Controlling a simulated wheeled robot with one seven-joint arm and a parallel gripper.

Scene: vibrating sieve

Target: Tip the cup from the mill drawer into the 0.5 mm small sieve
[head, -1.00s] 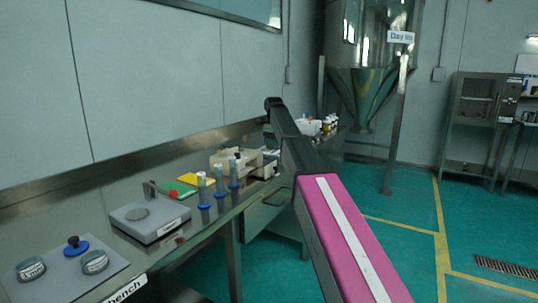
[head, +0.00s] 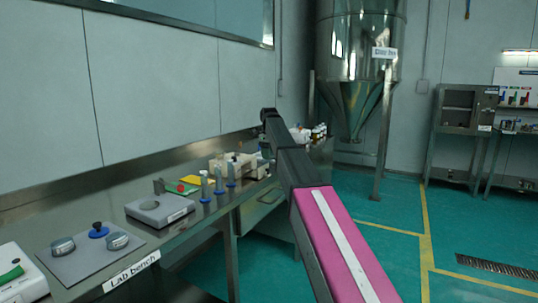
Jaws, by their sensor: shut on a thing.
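Two small round silver sieves, a left one (head: 62,246) and a right one (head: 117,241), sit on a grey mat (head: 85,268) at the near end of the lab bench. Their labels are too small to read now, so I cannot tell which is 0.5 mm. My arm rises from the bottom and reaches over toward the bench's far end. The cup and the mill drawer cannot be made out.
A blue-based item with a dark knob (head: 98,230) stands between the sieves. Along the lab bench (head: 185,231) are a grey scale (head: 160,210), blue-footed tubes (head: 204,188) and a beige tray (head: 232,163). A white box (head: 20,280) is at lower left. Green floor is open at right.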

